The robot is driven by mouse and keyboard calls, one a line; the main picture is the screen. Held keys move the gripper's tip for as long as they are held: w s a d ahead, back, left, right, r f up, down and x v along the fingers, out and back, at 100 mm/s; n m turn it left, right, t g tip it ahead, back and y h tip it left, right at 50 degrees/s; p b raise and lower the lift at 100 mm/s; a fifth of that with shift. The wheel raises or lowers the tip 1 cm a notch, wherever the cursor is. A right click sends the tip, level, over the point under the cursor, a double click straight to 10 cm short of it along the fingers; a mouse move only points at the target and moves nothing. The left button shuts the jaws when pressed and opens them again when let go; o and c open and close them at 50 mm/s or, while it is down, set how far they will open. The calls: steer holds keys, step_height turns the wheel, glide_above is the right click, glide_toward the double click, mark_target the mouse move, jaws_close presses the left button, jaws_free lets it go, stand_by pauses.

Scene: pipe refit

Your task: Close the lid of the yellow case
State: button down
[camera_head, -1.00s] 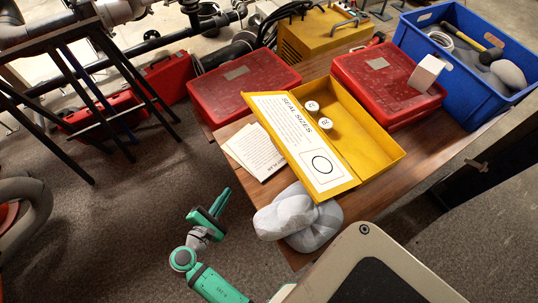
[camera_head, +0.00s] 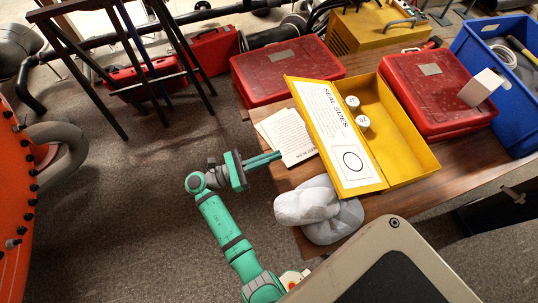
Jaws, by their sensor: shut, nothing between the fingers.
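The yellow case (camera_head: 421,166) lies open on the wooden table. Its lid (camera_head: 333,128) is swung out to the left and bears a white sheet headed "SEAL SIZES" on its inside. Two white round pieces (camera_head: 361,121) sit in the case near the hinge side. My gripper (camera_head: 278,156) is shut and empty, left of the lid, with its green fingers pointing right towards the lid. The fingertips appear near the loose papers; I cannot tell their height or whether they touch anything.
White papers (camera_head: 291,137) lie left of the lid. A grey cloth bundle (camera_head: 321,208) lies at the table's front corner. Red cases (camera_head: 283,68) (camera_head: 437,90) stand behind and to the right. A blue crate (camera_head: 475,45) is far right.

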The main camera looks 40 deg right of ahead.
steer(key=x, duration=0.6)
steer(key=shift+s+d, duration=0.15)
steer(key=shift+d, duration=0.15)
steer(key=shift+s+d+r, duration=0.2)
steer(key=shift+d+r, duration=0.5)
steer(key=shift+r, duration=0.25)
steer(key=shift+s+d+r, duration=0.1)
steer(key=shift+d+r, duration=0.35)
steer(key=shift+r, duration=0.25)
